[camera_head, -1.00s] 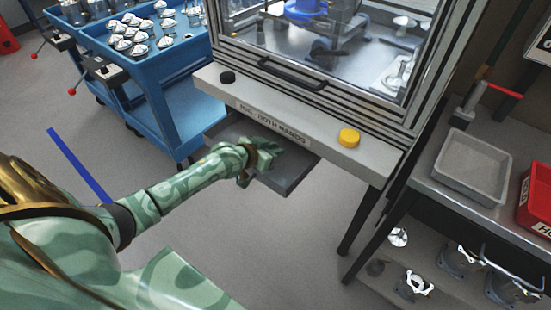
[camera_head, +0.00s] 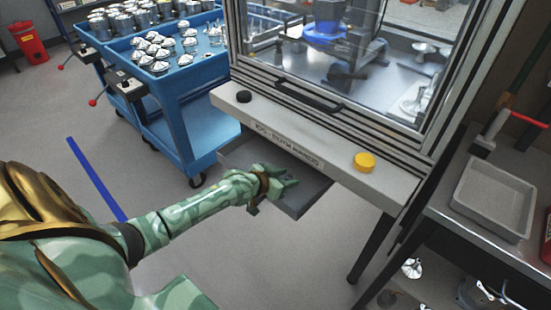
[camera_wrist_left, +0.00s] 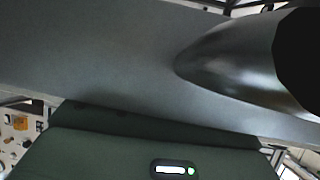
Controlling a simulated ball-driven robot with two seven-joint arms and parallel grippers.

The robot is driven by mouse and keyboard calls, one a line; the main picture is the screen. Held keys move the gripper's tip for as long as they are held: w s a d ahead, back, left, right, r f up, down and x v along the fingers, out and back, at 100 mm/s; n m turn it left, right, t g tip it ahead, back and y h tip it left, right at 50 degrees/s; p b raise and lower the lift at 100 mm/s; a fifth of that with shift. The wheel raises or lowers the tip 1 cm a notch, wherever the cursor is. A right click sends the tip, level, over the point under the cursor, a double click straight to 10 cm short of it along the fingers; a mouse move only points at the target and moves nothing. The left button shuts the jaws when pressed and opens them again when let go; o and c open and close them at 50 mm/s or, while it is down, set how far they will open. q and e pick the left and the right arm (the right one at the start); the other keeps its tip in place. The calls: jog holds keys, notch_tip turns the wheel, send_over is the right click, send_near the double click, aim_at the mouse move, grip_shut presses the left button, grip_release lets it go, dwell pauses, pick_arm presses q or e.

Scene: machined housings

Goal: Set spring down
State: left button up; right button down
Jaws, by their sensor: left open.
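My left gripper (camera_head: 287,180) is at the grey pull-out tray (camera_head: 302,204) under the machine's front ledge. Its fingers are spread open over the tray. I cannot make out a spring in the head view; it may be too small or hidden by the fingers. The left wrist view shows a plain grey surface (camera_wrist_left: 90,60) and a shiny dark rounded shape (camera_wrist_left: 235,62) close to the camera at the right, which I cannot identify for sure. My right gripper does not show.
The ledge above the tray carries a yellow button (camera_head: 365,161) and a black button (camera_head: 244,96). A blue cart (camera_head: 190,110) with metal parts stands at the back left. A grey bin (camera_head: 494,200) sits on the right bench. Open floor lies in front.

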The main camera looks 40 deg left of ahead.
pick_arm(q)
jog(key=p+v, duration=0.4)
jog(key=v, duration=0.6)
jog(key=shift+s+r, duration=0.25)
jog(key=shift+r, duration=0.05)
jog(key=shift+s+a+r+p, duration=0.1)
jog(key=shift+s+p, duration=0.25)
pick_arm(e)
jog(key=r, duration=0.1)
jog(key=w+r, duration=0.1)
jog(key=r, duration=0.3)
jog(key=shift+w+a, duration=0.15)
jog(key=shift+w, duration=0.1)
